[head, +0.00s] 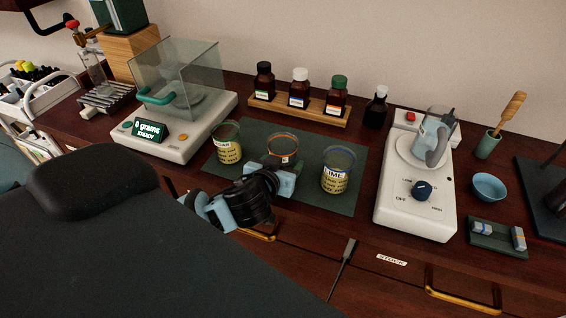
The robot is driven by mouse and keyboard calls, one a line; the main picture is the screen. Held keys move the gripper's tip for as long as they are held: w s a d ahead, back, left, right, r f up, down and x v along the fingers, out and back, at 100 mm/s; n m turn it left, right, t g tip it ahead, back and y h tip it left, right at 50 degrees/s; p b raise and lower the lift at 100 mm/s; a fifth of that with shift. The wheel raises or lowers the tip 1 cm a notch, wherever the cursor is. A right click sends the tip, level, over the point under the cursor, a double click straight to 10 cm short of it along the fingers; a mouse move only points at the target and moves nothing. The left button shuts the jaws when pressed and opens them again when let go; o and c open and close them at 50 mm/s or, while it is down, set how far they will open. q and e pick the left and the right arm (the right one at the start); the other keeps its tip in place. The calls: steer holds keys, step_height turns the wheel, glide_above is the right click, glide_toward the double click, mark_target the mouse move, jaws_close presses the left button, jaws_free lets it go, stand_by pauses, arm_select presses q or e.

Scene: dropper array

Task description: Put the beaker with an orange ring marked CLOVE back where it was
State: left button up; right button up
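The beaker with an orange ring (283,149) stands upright in the middle of a row of three on the dark mat (308,204). Its lower part and any name on its label are hidden behind my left gripper. My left gripper (284,180) is low over the mat, right at the near side of this beaker. Its fingertips are partly hidden, so I cannot tell whether they are closed on the glass. A green-ringed beaker (228,148) stands to the left and a blue-ringed beaker marked LIME (337,171) to the right. My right gripper is not in view.
A balance (185,130) reading 0 grams stands left of the mat. A rack of bottles (300,108) and a dark bottle (376,108) stand behind. A stirrer hotplate (412,205) with a clear vessel on it, a blue bowl (489,187) and a small tray (497,240) are right.

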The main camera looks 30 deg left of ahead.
arm_select(q)
steer(key=o, duration=0.8)
steer(key=shift+f, duration=0.2)
steer(key=o, duration=0.5)
steer(key=shift+c, duration=0.2)
steer(key=shift+r, duration=0.1)
steer(key=shift+r, duration=0.15)
steer(key=v, duration=1.2)
